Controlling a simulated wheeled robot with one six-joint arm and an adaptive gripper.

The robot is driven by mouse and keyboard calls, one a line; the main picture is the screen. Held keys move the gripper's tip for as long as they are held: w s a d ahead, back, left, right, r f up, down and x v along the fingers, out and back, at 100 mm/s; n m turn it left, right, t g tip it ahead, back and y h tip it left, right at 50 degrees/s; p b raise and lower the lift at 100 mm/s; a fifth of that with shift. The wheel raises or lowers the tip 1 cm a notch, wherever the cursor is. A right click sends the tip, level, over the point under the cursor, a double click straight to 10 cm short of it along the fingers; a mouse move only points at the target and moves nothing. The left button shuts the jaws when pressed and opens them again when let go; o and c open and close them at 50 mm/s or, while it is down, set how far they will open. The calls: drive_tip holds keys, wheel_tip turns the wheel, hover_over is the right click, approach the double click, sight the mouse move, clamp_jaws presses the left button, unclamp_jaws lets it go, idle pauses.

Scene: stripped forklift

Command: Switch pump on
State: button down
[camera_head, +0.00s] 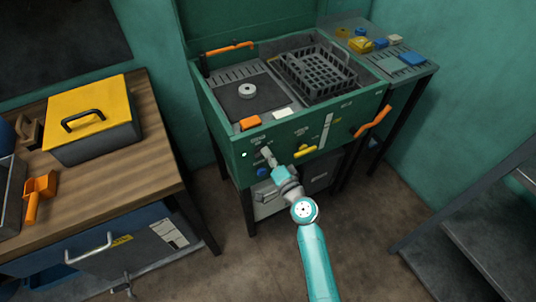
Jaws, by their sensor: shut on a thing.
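The green parts washer (225,131) has a front panel with small labels too blurred to read. My gripper (266,155) is at the left part of this panel, just below a small label. It is shut on what seems to be the pump switch, which the fingers mostly hide. I cannot tell the switch's position. A small green light (243,155) shows left of the gripper, and a blue knob (262,171) sits just below it.
A yellow lever (305,151) and an upright grey lever (327,130) are right of my gripper. Orange handles (371,122) stick out from the washer. A workbench (144,182) with a yellow toolbox (92,118) stands at left. Grey steps (480,215) are at right.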

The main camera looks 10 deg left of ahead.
drive_tip(key=shift+m, duration=0.4)
drive_tip(key=c, duration=1.2)
unclamp_jaws()
drive_tip(key=shift+c, duration=0.2)
drive_tip(key=v, duration=1.2)
drive_tip(key=shift+f, duration=0.1)
